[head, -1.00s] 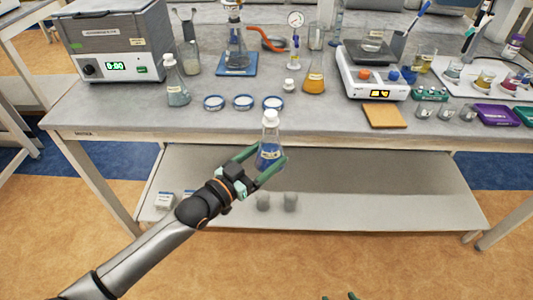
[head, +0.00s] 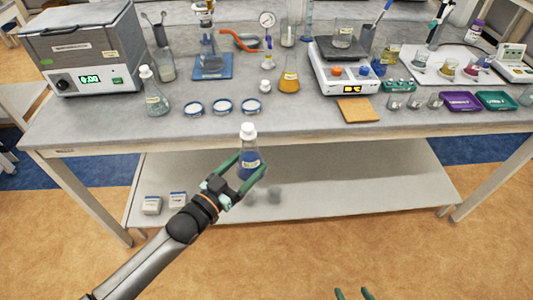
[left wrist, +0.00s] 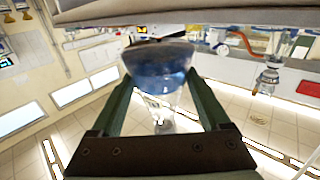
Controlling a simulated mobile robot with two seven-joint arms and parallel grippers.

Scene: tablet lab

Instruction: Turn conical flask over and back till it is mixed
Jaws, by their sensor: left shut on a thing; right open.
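The conical flask (head: 249,163) has a white stopper, a label and blue liquid low inside. In the head view it is upright, in the air just in front of the bench edge. My left gripper (head: 252,172) is shut on its body, one green finger on each side. In the left wrist view the flask (left wrist: 160,70) sits between the fingers with its wide base at the top of the picture and its stopper end toward the bottom. My right gripper (head: 354,293) shows only its two fingertips at the bottom edge, apart and empty.
The bench (head: 300,118) behind the flask carries a stoppered flask (head: 155,98), several blue-rimmed dishes (head: 222,106), an orange-liquid flask (head: 289,80), a balance (head: 345,82) and a cork mat (head: 357,110). A lower shelf (head: 340,185) lies beneath. The space in front is clear.

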